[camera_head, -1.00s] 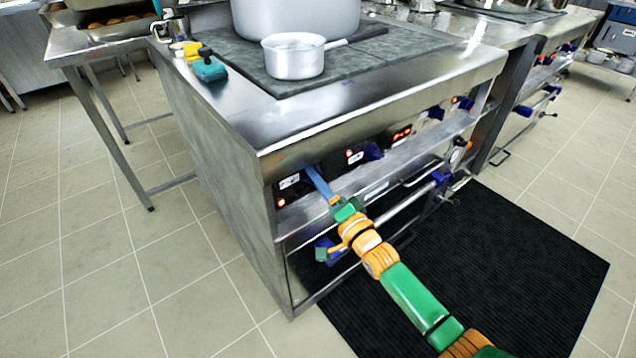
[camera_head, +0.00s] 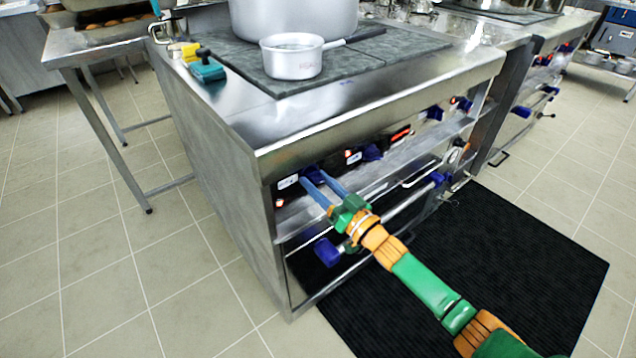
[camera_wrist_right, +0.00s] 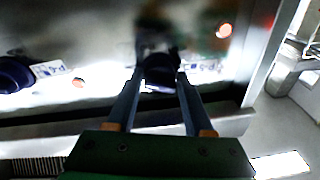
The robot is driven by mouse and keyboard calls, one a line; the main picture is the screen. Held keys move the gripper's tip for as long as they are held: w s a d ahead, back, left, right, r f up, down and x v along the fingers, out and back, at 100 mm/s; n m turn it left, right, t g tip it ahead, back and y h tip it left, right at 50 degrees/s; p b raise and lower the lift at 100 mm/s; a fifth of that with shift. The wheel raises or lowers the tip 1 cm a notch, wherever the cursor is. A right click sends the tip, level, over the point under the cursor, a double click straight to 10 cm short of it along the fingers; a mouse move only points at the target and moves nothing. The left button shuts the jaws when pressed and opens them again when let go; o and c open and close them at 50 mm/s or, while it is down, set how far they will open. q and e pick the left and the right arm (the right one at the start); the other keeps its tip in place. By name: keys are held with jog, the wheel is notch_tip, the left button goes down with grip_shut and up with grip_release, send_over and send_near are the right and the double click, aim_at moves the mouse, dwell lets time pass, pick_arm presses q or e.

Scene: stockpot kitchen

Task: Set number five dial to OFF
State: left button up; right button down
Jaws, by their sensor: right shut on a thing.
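A dark blue dial (camera_head: 314,174) sits at the left end of the stove's front control panel (camera_head: 328,163). My right gripper (camera_head: 312,178) reaches it from the front, one finger on each side, and is shut on it. In the right wrist view the dial (camera_wrist_right: 160,68) shows dark between the two fingertips (camera_wrist_right: 159,80). Its setting and number cannot be read. A red light glows near it. Other blue dials (camera_head: 372,152) (camera_wrist_right: 14,74) sit further along the panel. My left gripper is not in view.
A shelf ledge (camera_head: 375,172) runs just below the dials, with blue-handled valves on a rail beneath. A black mat (camera_head: 480,265) covers the floor in front.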

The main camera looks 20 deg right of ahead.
jog(key=n+g+y, duration=0.1)
jog(key=n, duration=0.5)
jog(key=shift+d+p, duration=0.1)
jog(key=shift+p, duration=0.2)
jog(key=n, duration=0.2)
jog(key=n+p, duration=0.1)
jog(key=n, duration=0.1)
jog(key=n+g, duration=0.1)
jog(key=n, duration=0.2)
jog(key=shift+d+r, duration=0.1)
jog(key=shift+r, duration=0.15)
jog(key=n+p, duration=0.1)
jog(key=n, duration=0.4)
jog(key=shift+w+r+g+p, duration=0.1)
jog(key=shift+r+g+p, duration=0.05)
jog(key=shift+g+p, duration=0.2)
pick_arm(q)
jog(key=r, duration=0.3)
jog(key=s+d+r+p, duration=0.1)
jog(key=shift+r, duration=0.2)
pick_arm(e)
jog(key=n+h, duration=0.1)
jog(key=n, duration=0.4)
jog(key=shift+n, duration=0.3)
jog(key=shift+c, duration=1.6)
grip_release()
